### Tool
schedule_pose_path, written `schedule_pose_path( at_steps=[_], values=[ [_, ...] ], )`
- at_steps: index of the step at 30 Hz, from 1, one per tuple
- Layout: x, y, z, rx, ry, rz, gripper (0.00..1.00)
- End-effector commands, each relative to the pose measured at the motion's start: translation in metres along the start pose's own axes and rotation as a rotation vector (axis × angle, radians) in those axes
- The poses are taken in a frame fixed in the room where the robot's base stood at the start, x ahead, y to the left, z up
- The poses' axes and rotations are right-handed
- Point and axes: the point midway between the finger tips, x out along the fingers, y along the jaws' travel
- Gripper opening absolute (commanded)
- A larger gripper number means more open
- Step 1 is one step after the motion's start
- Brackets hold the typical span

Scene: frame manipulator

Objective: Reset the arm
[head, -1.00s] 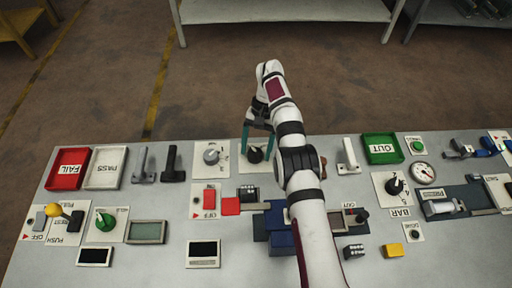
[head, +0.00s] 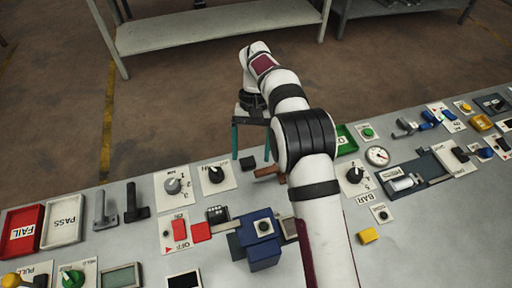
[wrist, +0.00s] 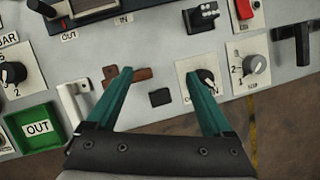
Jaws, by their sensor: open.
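My gripper (head: 252,150) hangs over the far edge of the bench with its two teal fingers pointing down. The fingers are apart with nothing between them. In the wrist view my gripper (wrist: 158,75) also shows open and empty. A small black block (wrist: 160,97) lies on the bench, seen between the fingers. A brown piece (wrist: 142,73) lies beside it, close to the left finger in that view. A black knob on a white plate (head: 215,173) is left of the fingers in the head view. My arm hides part of the bench.
A blue block fixture (head: 262,240) stands left of my forearm. A red tray (head: 22,232) and a white PASS tray (head: 62,222) are at the left. The green OUT tray (wrist: 36,128) and white handle (wrist: 75,103) are at the wrist view's left. Bare bench (head: 440,230) lies front right.

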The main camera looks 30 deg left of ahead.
Motion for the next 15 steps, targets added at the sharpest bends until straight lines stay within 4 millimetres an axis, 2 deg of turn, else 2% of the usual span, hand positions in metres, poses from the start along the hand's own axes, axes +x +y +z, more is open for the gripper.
schedule_pose_path(
  at_steps=[5, 15],
  values=[
    [-0.0078, 0.0139, 0.0041, 0.001, -0.001, 0.001, 0.85],
    [-0.008, 0.0141, 0.0041, 0.0, -0.001, 0.001, 0.85]
  ],
)
